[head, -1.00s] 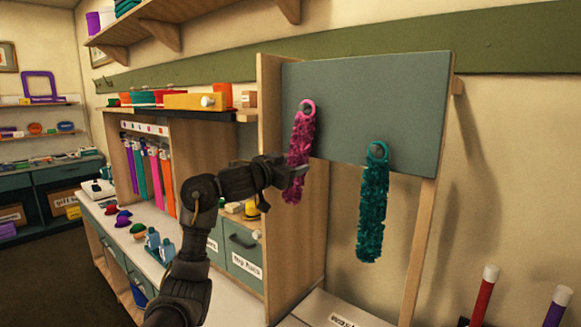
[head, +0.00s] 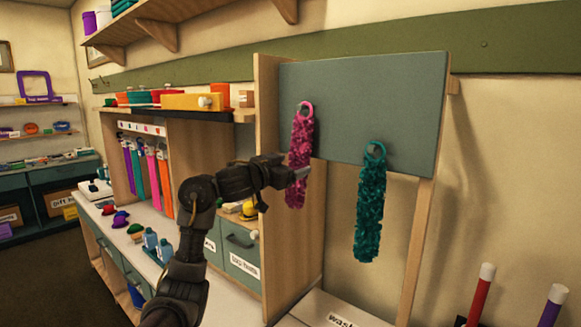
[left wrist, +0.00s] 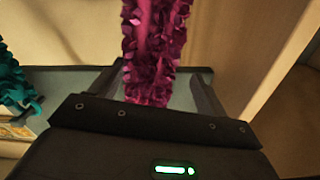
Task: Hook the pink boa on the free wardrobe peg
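The pink boa (head: 300,160) hangs down in front of the left part of the grey wardrobe panel (head: 360,105). Its ring lies at the panel's upper left and appears to be around a small peg; this is too small to be sure. A teal boa (head: 370,205) hangs by its ring lower right on the same panel. My left gripper (head: 299,174) is at the pink boa's lower half. In the left wrist view the pink boa (left wrist: 152,55) passes between the fingers (left wrist: 155,85), which stand apart with a gap beside it. My right gripper is out of view.
A wooden upright (head: 266,140) stands just left of the panel, close to my left forearm. A counter with small coloured items and drawers (head: 238,245) lies left. Several coloured strips (head: 150,175) hang in a cubby. Capped poles (head: 482,290) stand lower right.

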